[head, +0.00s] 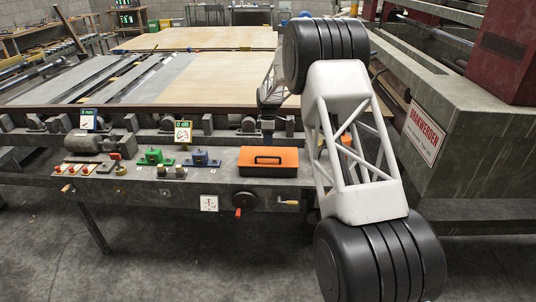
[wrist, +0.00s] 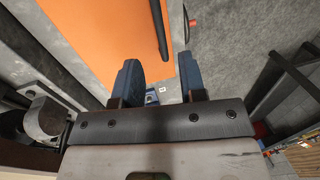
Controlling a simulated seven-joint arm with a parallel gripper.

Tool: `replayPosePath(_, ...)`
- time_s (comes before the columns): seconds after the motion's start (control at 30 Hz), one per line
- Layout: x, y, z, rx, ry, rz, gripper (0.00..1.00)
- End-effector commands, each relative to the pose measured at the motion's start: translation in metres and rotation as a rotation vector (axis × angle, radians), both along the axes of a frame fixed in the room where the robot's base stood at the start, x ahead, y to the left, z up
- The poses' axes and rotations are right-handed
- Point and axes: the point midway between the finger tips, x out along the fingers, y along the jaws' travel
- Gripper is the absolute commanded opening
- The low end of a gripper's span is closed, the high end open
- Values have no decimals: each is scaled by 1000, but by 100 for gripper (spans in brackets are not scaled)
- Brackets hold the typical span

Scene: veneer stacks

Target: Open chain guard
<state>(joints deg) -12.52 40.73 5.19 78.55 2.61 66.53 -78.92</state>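In the head view my arm hides part of the gripper, above and behind the cover.
Green (head: 154,157) and blue (head: 201,159) bearing blocks and a grey motor (head: 84,142) sit left of the cover. A red knob (head: 238,212) and a small crank handle (head: 288,202) are on the front below it. A large grey machine (head: 455,140) stands close at right.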

Motion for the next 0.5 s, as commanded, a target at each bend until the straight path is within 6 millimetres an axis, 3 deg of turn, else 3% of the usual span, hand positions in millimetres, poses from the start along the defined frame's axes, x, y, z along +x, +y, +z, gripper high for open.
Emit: replayPosePath(0.5,-11,0,-56,0,1,0,38)
